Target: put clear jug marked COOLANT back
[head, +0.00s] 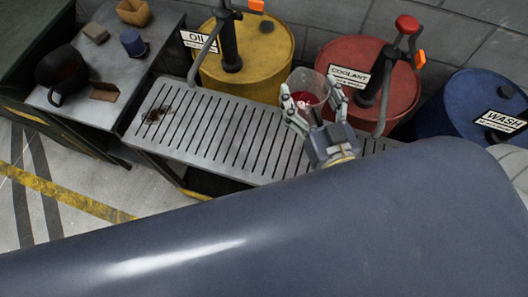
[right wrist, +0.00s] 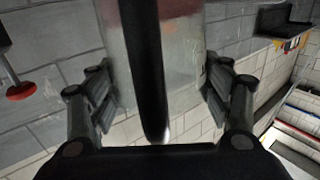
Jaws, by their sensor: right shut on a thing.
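The clear jug (head: 308,84) is in my right gripper (head: 311,97), in front of the red COOLANT drum (head: 392,67) and over the slotted metal grate (head: 215,125). Something red shows low in the jug. In the right wrist view the clear jug wall (right wrist: 185,50) sits between the two fingers, with a dark bar, perhaps its handle, running down in front. My right gripper is shut on the jug. I cannot tell whether the jug's base touches the grate. No marking on the jug is readable. My left gripper is not in view.
The COOLANT drum's pump spout hangs right of the jug. A yellow OIL drum (head: 262,62) and a blue WASH drum (head: 470,105) stand either side. A grey bench (head: 112,60) at left bears a black jug (head: 62,70) and small blocks. The grate's left half is mostly clear, with a dark stain.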

